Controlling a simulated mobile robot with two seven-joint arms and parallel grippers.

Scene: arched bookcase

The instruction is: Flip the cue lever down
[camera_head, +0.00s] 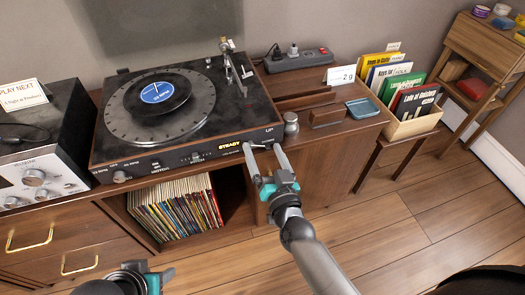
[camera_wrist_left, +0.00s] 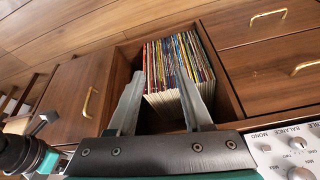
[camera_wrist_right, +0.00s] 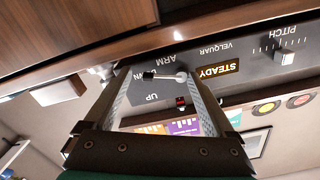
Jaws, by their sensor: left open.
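The cue lever (camera_wrist_right: 165,76) is on the front panel of the record player (camera_head: 185,155), near its right end. In the right wrist view it has a silver pivot and a black tip. Its tip points to the picture's left, near the printed "UP" and a partly covered label. My right gripper (camera_head: 263,148) is open in front of that panel end. Its two fingers lie either side of the lever in the right wrist view; contact cannot be told. My left gripper (camera_wrist_left: 159,80) is open and empty, low in front of the records; its body shows at the head view's bottom edge.
A small metal jar (camera_head: 291,124) stands just right of the player. A blue tray (camera_head: 362,108) and a record crate (camera_head: 412,124) are further right. An amplifier (camera_head: 40,165) stands at the left.

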